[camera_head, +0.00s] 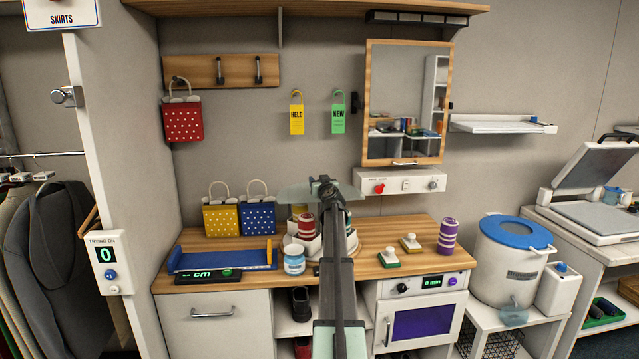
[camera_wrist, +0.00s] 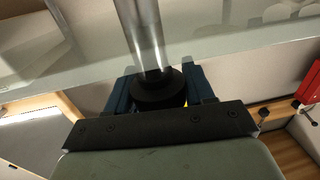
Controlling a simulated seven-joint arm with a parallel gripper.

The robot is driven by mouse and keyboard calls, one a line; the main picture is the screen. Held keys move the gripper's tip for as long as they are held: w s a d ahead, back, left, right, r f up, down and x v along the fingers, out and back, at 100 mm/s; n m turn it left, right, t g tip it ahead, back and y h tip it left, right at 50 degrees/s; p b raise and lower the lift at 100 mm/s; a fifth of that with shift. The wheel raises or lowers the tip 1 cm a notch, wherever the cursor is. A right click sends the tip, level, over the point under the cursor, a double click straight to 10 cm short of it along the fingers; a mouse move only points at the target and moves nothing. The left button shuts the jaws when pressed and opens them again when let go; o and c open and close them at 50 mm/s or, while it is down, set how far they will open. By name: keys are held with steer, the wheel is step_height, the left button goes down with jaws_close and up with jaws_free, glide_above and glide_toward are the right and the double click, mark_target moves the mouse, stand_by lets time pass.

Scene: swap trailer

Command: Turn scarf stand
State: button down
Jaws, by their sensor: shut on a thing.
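The scarf stand stands on the wooden counter, with a pale base (camera_head: 307,246) holding rolled scarves, one of them red (camera_head: 306,226). My arm hides much of it. A pale see-through plate (camera_head: 296,195) sits above the base; it also crosses the wrist view (camera_wrist: 60,75). My gripper (camera_head: 325,184) is at the height of this plate. In the wrist view its dark jaws are shut on a black round knob (camera_wrist: 158,90) at the end of a shiny metal post (camera_wrist: 140,35). The join between post and base is hidden.
A small blue jar (camera_head: 294,262) stands close in front of the stand. Yellow (camera_head: 221,217) and blue (camera_head: 257,215) dotted bags are left of it. A mirror (camera_head: 405,100) hangs behind.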

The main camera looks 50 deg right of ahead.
steer(key=shift+c, duration=2.4)
jaws_free()
steer(key=v, duration=1.4)
steer(key=shift+w, duration=0.15)
